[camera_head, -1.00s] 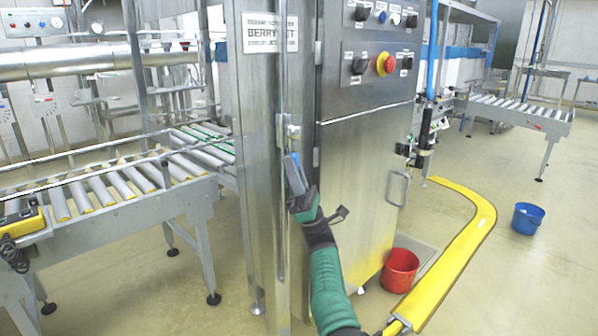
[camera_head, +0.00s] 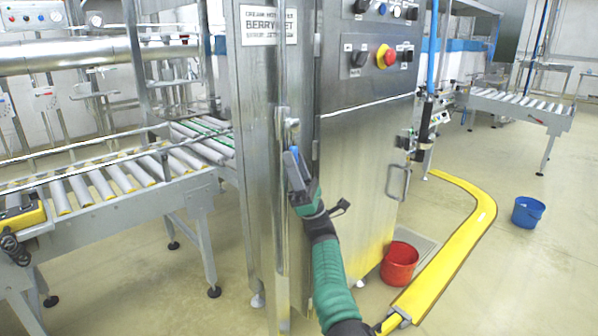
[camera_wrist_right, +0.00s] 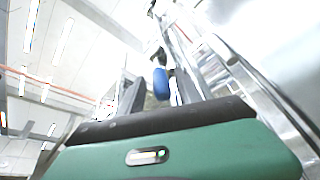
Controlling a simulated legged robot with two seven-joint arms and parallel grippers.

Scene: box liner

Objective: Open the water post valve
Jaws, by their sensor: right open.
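A steel cabinet post stands in the middle of the head view, with a small valve on a thin vertical pipe. The valve's blue handle (camera_head: 293,153) is just above and partly behind my right gripper (camera_head: 293,160). In the right wrist view the blue handle (camera_wrist_right: 161,84) shows between the two fingers of my right gripper (camera_wrist_right: 160,90). The fingers are open and apart from each other. I cannot tell whether they touch the handle. My left gripper is not in view.
A steel cabinet (camera_head: 365,200) with buttons and a red-yellow knob (camera_head: 386,57) stands right of the post. A roller conveyor (camera_head: 110,185) is at left. A red bucket (camera_head: 399,264), a yellow floor guard (camera_head: 455,255) and a blue bucket (camera_head: 527,212) are on the floor at right.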

